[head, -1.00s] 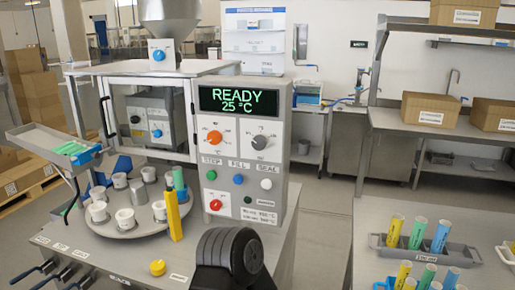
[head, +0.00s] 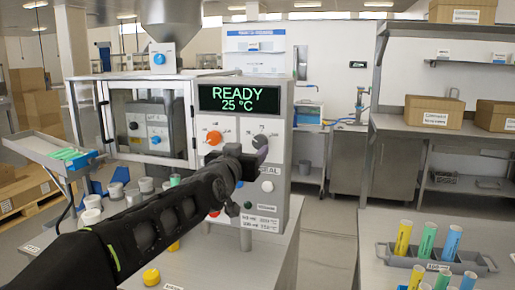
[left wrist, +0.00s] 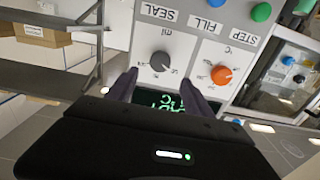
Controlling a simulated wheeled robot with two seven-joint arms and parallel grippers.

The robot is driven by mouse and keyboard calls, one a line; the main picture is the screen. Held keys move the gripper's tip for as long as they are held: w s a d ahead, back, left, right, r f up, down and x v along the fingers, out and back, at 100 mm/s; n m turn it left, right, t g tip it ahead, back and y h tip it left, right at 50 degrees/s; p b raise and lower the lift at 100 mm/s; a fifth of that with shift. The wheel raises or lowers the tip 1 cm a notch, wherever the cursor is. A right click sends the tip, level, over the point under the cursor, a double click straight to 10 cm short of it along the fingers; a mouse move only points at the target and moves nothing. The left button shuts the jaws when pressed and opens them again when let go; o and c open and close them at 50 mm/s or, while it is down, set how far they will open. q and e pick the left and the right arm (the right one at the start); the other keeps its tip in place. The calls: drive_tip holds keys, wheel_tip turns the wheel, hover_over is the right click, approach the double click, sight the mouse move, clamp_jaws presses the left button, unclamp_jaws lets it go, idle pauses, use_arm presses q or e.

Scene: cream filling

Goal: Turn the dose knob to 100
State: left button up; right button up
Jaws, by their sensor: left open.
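The dose knob is the dark grey dial marked ml on the machine's front panel; it shows in the head view (head: 260,141) and the left wrist view (left wrist: 161,62). Its pointer setting is too small to read. My left gripper (head: 245,157) is raised in front of the panel, close to the dial. In the left wrist view its two fingers (left wrist: 161,84) are open, and the dial shows between and just beyond their tips. I cannot tell whether they touch it. The display (head: 238,99) reads READY 25 °C. My right gripper is out of view.
An orange °C knob (left wrist: 221,74) sits close beside the dial. Coloured buttons, one of them white (head: 267,186), lie below it. My left forearm covers part of the turntable with white cups (head: 91,201). A tube rack (head: 470,263) stands on the right table.

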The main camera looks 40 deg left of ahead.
sight(259, 141)
use_arm(q)
drive_tip(key=shift+w, duration=0.1)
drive_tip(key=p+x, duration=0.2)
drive_tip(key=x, duration=0.4)
drive_tip(key=shift+w+a, duration=0.15)
drive_tip(key=shift+w, duration=0.1)
drive_tip(key=shift+w+a+f+p, duration=0.1)
drive_tip(key=shift+w+a+p, duration=0.1)
drive_tip(key=shift+w+p, duration=0.25)
clamp_jaws()
